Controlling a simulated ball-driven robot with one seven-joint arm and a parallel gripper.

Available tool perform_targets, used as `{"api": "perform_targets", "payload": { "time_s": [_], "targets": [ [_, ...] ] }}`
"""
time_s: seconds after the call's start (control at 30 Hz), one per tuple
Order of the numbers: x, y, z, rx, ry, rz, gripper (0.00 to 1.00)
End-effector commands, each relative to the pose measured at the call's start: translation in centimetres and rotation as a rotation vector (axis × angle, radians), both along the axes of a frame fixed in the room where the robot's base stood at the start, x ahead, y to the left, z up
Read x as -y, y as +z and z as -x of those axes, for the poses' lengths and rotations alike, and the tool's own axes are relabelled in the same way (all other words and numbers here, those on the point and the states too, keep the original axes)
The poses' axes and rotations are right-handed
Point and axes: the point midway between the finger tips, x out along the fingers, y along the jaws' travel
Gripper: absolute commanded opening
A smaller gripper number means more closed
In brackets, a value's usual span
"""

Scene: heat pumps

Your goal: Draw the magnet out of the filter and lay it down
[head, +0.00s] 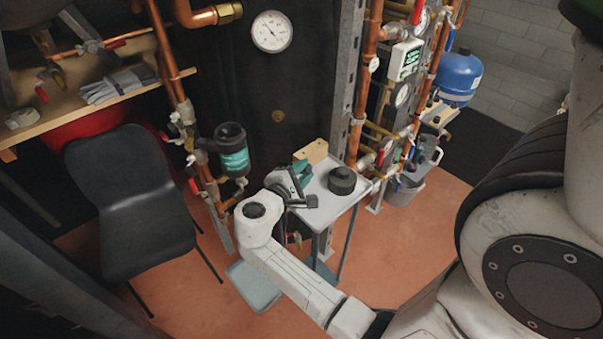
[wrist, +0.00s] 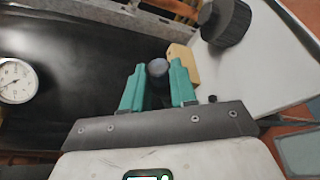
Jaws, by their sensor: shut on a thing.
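The filter (head: 232,150) is a dark upright cylinder with a teal label, fixed to the copper pipework left of the tray. My gripper (head: 300,172) is apart from it, to its right, over the left part of the pale tray (head: 327,209). In the wrist view the teal fingers of my gripper (wrist: 158,74) are shut on a dark rod with a rounded grey-blue end, which looks like the magnet (wrist: 157,67). Its lower part is hidden between the fingers. In the head view I cannot make the magnet out clearly. The tray also shows in the wrist view (wrist: 265,75).
A black ribbed cap (head: 342,180) stands on the tray, also in the wrist view (wrist: 226,22). A wooden block (head: 312,151) is at the tray's back edge, close behind my fingers. Bare tray surface lies around the cap. Copper pipes and a metal post (head: 350,85) rise behind.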

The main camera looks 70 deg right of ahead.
Motion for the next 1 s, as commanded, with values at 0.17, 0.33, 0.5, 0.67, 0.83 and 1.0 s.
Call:
{"api": "perform_targets", "payload": {
  "time_s": [0.17, 0.33, 0.5, 0.67, 0.83, 1.0],
  "targets": [
    [0.0, -1.4, 0.0, -0.001, 0.002, 0.000, 0.00],
    [0.0, -3.0, 0.0, -0.001, 0.003, 0.000, 0.00],
    [0.0, -4.5, -0.1, -0.001, 0.004, 0.000, 0.00],
    [0.0, -5.9, 0.0, -0.001, 0.003, 0.000, 0.00],
    [0.0, -6.6, -0.1, -0.001, 0.004, 0.000, 0.00],
    [0.0, -6.7, -0.1, -0.001, 0.004, 0.000, 0.00]
  ]
}}
